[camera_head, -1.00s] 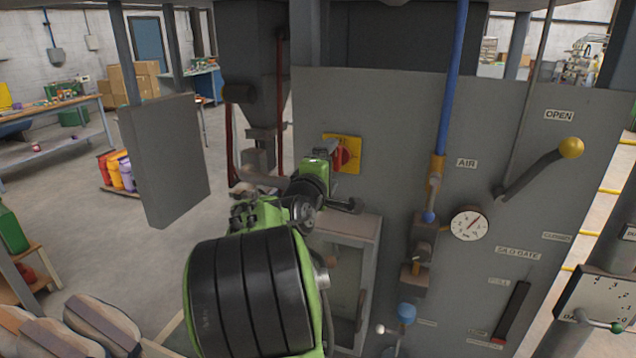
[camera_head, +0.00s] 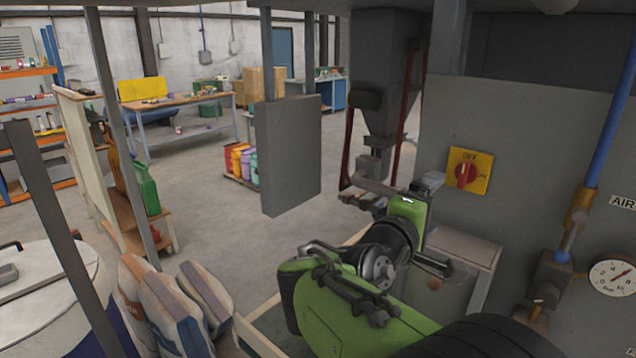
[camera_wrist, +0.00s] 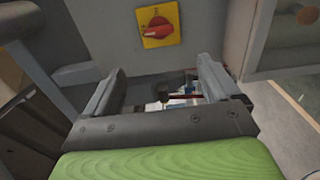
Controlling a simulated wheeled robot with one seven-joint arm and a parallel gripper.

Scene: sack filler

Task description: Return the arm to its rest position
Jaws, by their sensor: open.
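My green and black arm (camera_head: 365,310) reaches forward from the lower right in the head view, toward the grey machine panel. My gripper (camera_wrist: 160,72) is open in the wrist view, its two grey fingers spread with nothing held between them. It is in front of the panel, below the red rotary switch on its yellow plate (camera_wrist: 158,28). The switch also shows in the head view (camera_head: 468,172), to the right of my gripper end. The gap between my fingers and the panel is hard to judge.
A grey upright panel (camera_head: 290,155) stands left of my arm. Filled sacks (camera_head: 180,305) lean at lower left beside a white drum (camera_head: 45,270). A blue air pipe (camera_head: 612,110) and a gauge (camera_head: 612,278) are at right. Open floor (camera_head: 225,195) lies behind the sacks.

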